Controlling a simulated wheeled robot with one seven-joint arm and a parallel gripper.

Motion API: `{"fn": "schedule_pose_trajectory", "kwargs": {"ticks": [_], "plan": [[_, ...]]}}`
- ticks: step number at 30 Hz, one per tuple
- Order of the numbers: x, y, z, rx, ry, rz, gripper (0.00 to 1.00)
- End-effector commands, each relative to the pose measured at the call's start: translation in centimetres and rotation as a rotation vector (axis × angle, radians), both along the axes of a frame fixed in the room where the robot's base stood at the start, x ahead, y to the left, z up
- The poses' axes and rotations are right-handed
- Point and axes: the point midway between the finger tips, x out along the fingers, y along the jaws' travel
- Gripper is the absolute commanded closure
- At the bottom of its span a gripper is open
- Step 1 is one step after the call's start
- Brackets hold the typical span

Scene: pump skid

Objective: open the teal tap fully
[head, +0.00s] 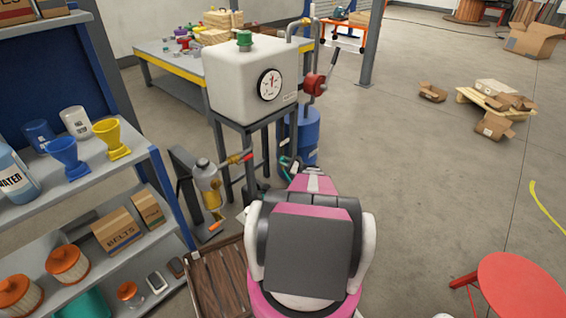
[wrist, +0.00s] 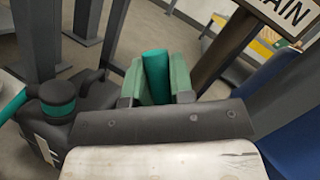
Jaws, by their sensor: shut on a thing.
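The teal tap's lever (wrist: 155,75) stands between the two fingers of my gripper (wrist: 155,88) in the wrist view, and the gripper is shut on it. In the head view my gripper (head: 290,163) is low beside the tank stand, in front of the blue cylinder. A bit of teal (head: 290,175) shows there, but the tap is mostly hidden behind my arm. I cannot tell from these views how far the tap is turned.
The white tank (head: 235,75) with a gauge stands on a dark frame (head: 228,160). A red-handled valve (head: 247,157) and a blue cylinder (head: 303,135) are close by. A sign reading "AIN" (wrist: 290,12) is near the gripper.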

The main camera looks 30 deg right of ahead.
Motion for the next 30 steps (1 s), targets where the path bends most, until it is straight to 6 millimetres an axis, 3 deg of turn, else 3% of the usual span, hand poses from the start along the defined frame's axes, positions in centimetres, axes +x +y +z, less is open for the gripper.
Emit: {"fn": "schedule_pose_trajectory", "kwargs": {"ticks": [3,4,6,17,30], "plan": [[0.0,-0.1,-0.1,-0.001,0.002,-0.002,1.00],[0.0,-0.1,-0.1,-0.001,0.002,-0.002,0.72],[0.0,-0.1,-0.1,-0.001,0.002,-0.002,0.53],[-0.4,-0.4,-0.1,-0.001,0.000,-0.002,0.53],[-5.8,-5.2,-1.6,-0.001,0.001,-0.004,0.53]]}}
